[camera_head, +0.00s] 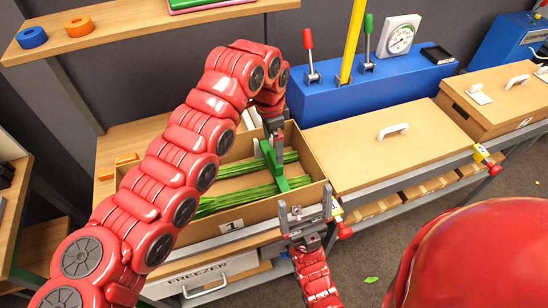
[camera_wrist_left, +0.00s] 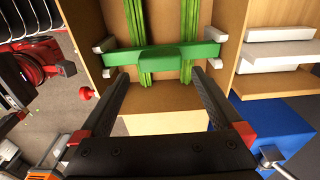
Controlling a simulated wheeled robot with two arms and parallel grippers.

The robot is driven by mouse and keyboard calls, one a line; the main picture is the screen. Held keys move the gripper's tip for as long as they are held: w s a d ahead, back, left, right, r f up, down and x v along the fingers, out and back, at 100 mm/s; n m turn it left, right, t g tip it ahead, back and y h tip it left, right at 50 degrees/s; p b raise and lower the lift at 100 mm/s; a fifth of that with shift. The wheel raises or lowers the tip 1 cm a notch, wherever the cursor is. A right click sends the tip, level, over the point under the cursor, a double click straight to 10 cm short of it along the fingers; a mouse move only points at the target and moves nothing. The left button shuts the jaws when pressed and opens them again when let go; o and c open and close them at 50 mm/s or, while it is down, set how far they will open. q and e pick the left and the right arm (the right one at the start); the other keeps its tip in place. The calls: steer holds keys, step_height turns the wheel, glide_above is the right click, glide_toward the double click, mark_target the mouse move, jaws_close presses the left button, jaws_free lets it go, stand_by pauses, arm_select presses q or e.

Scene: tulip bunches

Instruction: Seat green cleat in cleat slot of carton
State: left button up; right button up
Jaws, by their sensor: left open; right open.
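The open carton (camera_head: 254,215), labelled 1, holds long green stems (camera_head: 232,197) on the bench. The green cleat (camera_head: 277,168) lies across the stems. In the left wrist view the cleat (camera_wrist_left: 165,57) spans the carton, its ends between pale grey bracket pairs at the left (camera_wrist_left: 104,58) and right (camera_wrist_left: 218,50) walls. I cannot tell how deep it sits. My left gripper (camera_head: 271,126) is over the cleat's far part; its open fingers (camera_wrist_left: 161,78) show apart and empty near the cleat. My right gripper (camera_head: 304,214) is open at the carton's front wall, apparently empty.
A closed carton (camera_head: 375,150) with a white handle stands to the right. Behind are a blue box (camera_head: 355,98) with levers and a gauge (camera_head: 399,36). Orange pieces (camera_head: 124,159) lie left on the bench. A freezer drawer (camera_head: 208,274) is below.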

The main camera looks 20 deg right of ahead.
mark_target(271, 159)
arm_select(q)
step_height(271, 159, up, 11)
steer(key=b, duration=0.1)
steer(key=shift+a+f, duration=0.2)
steer(key=shift+a, duration=0.05)
stand_by(0.3)
